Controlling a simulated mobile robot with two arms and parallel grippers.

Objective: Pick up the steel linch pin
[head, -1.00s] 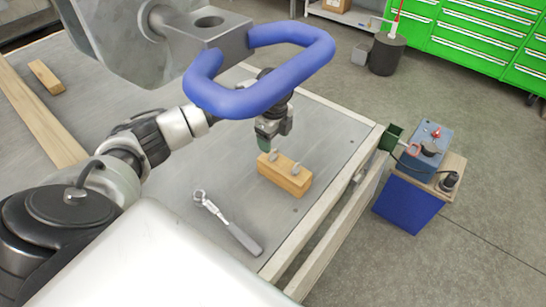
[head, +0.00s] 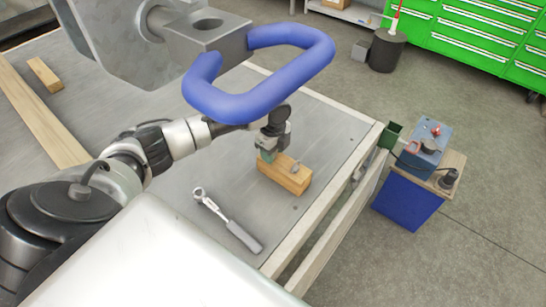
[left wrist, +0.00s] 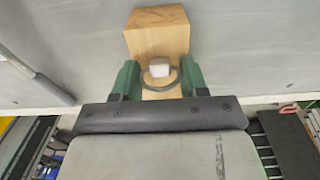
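A small wooden block (head: 283,174) lies on the grey table top and also shows in the left wrist view (left wrist: 157,38). My left gripper (head: 266,155) is down over the block's left end and hides what is there. In the left wrist view a ringed linch pin with a pale square head (left wrist: 160,71) sits between the green fingers of my left gripper (left wrist: 159,82). The fingers are apart, one on each side of the ring, with narrow gaps. My right gripper is not in view.
A ratchet wrench (head: 228,219) lies on the table left of the block. A large blue loop on a grey metal coupler (head: 262,75) hangs above my left forearm. The table's right edge is near the block, with a blue cart (head: 410,200) beyond.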

